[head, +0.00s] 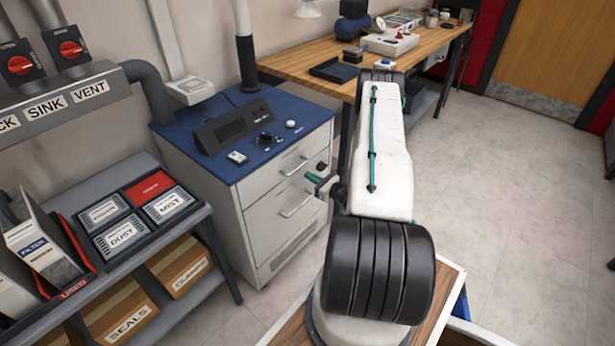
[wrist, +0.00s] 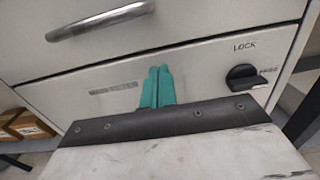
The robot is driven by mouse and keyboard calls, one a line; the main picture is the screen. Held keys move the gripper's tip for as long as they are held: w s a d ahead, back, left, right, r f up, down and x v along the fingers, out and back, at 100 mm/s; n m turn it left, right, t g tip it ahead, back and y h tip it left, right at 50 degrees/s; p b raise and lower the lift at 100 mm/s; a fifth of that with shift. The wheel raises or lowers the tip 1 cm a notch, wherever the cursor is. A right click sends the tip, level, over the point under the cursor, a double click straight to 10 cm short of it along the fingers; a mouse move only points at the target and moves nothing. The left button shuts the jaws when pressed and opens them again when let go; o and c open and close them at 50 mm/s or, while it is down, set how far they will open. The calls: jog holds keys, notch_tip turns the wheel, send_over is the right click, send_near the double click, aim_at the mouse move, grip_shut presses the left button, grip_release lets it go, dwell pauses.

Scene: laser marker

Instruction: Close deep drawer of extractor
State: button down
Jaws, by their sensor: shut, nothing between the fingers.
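The extractor (head: 232,150) is a pale grey cabinet with a blue top on the left of the head view. Its upper drawer has a bar handle (head: 294,166), which shows at top left in the wrist view (wrist: 100,20). The deep drawer (head: 275,230) below has its own handle (head: 297,206). Its front looks nearly flush in the head view; I cannot tell whether a small gap remains. My gripper (wrist: 157,72) has teal fingers, shut and empty, in front of the panel below the upper handle. It also shows beside the cabinet in the head view (head: 312,180). Contact is unclear.
A black knob (wrist: 246,76) marked LOCK is right of my fingers. A grey shelf (head: 195,222) with labelled boxes stands left of the cabinet. A wooden workbench (head: 330,52) is behind. Open tiled floor (head: 490,190) lies to the right.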

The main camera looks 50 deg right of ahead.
jog(key=s, duration=1.1)
jog(key=shift+s, duration=0.25)
jog(key=shift+f, duration=0.15)
